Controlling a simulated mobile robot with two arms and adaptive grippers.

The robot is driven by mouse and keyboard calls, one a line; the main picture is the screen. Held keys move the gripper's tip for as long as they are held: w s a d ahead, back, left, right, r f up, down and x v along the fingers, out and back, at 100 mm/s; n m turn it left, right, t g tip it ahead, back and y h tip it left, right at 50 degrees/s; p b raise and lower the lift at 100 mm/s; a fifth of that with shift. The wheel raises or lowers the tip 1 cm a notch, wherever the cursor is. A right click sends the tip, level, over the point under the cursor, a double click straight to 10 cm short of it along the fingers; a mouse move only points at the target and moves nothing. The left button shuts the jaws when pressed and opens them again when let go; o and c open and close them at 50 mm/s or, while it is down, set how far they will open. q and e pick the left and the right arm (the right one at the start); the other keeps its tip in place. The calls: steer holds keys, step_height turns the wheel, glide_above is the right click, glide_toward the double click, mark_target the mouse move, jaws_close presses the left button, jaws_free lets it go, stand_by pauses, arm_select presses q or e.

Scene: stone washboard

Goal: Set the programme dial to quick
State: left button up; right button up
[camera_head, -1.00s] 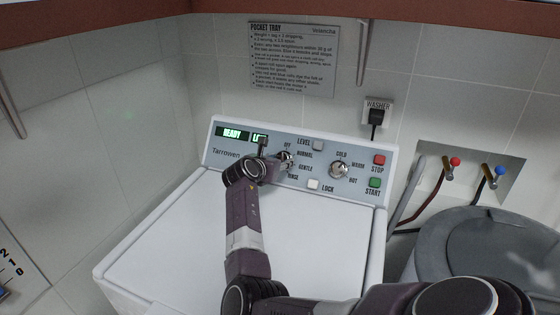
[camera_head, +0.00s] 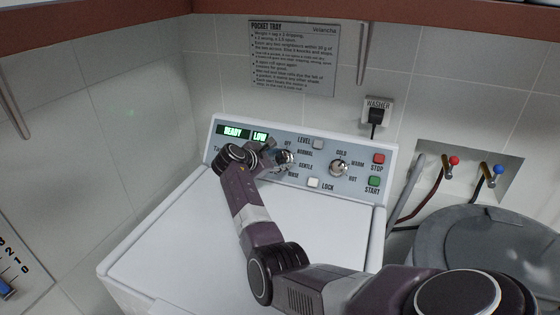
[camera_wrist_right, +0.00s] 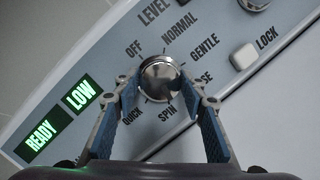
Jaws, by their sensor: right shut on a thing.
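The programme dial (camera_wrist_right: 161,77) is a round silver knob on the washer's blue-grey panel. In the right wrist view, OFF, NORMAL, GENTLE, a partly hidden label ending in SE, SPIN and QUICK ring it; QUICK (camera_wrist_right: 132,114) is at its lower left. My right gripper (camera_wrist_right: 163,88) is shut on the dial, one finger on each side. In the head view, my right gripper (camera_head: 281,158) partly covers the dial (camera_head: 288,157). I cannot tell which label the dial points to. My left gripper is out of view.
The display (camera_head: 233,131) reads READY, with LOW beside it. A second knob (camera_head: 339,168), the LEVEL button (camera_head: 318,145), LOCK button (camera_head: 313,183), red STOP (camera_head: 379,159) and green START (camera_head: 374,181) are on the same panel. The white lid below is clear apart from my arm.

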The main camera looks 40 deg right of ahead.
steer(key=m+g+y+b, duration=0.1)
steer(key=m, duration=0.5)
steer(key=shift+d, duration=0.1)
steer(key=m, duration=0.2)
steer(key=m+y, duration=0.1)
steer(key=m, duration=0.2)
steer(key=shift+m+y, duration=0.3)
steer(key=shift+c, duration=0.2)
steer(key=shift+m, duration=0.3)
steer(key=o, duration=1.2)
steer(key=shift+r, duration=0.1)
steer(key=v, duration=1.1)
steer(key=shift+a+r, duration=0.25)
steer(key=shift+a, duration=0.15)
steer(key=shift+w, duration=0.15)
